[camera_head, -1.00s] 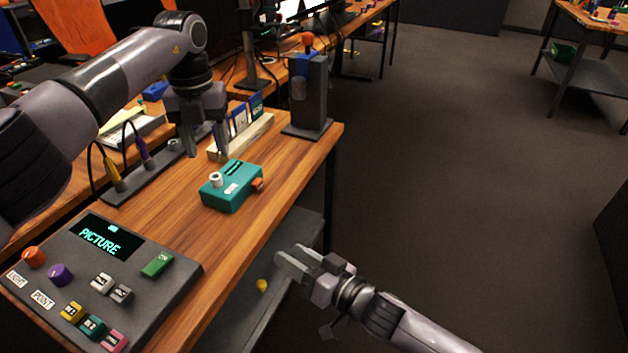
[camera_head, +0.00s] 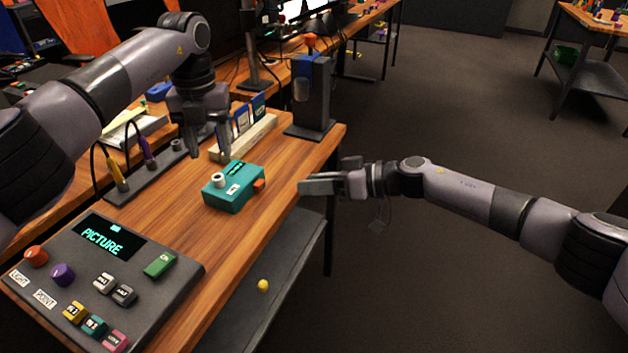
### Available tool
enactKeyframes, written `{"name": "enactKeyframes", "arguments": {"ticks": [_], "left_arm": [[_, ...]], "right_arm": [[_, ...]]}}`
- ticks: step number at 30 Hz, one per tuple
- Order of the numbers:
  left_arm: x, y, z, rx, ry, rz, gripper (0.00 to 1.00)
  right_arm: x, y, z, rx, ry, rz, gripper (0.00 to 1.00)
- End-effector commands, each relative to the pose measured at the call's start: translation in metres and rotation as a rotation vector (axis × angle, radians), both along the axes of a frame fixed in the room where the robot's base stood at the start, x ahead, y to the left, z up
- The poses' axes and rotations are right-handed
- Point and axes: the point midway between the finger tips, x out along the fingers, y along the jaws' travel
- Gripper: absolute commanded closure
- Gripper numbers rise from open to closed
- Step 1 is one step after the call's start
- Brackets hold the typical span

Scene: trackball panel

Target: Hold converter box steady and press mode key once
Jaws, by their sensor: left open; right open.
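The converter box (camera_head: 236,196) is a teal box on the wooden table. It has a round white knob (camera_head: 218,180), a white key (camera_head: 233,189) on top and an orange part (camera_head: 259,184) on its right side. I cannot read which key is the mode key. My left gripper (camera_head: 208,150) is open and points down, behind and above the box, apart from it. My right gripper (camera_head: 308,186) is open and empty at the table's right edge, to the right of the box, its fingers pointing left towards the orange part with a gap between.
A grey control panel (camera_head: 150,300) with a "PICTURE" screen fills the front left. The table around the box is clear.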

Motion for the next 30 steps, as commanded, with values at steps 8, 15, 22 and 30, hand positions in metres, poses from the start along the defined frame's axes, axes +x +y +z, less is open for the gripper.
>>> {"name": "enactKeyframes", "arguments": {"ticks": [8, 15, 22, 30], "left_arm": [[-0.001, 0.0, -0.025, 0.001, 0.003, 0.0, 0.47], [-0.001, 0.0, -0.059, 0.0, 0.003, 0.0, 0.47], [0.0, 0.0, -0.071, 0.001, 0.0, 0.0, 0.47], [0.0, 0.0, -0.072, 0.001, 0.0, 0.0, 0.6]], "right_arm": [[0.0, 0.0, 0.003, -0.011, 0.002, 0.018, 0.57], [0.0, 0.0, 0.003, -0.01, 0.002, 0.018, 0.57], [0.0, 0.0, 0.003, -0.009, 0.001, 0.017, 0.57], [0.0, 0.0, 0.003, -0.009, 0.001, 0.017, 0.57]]}}
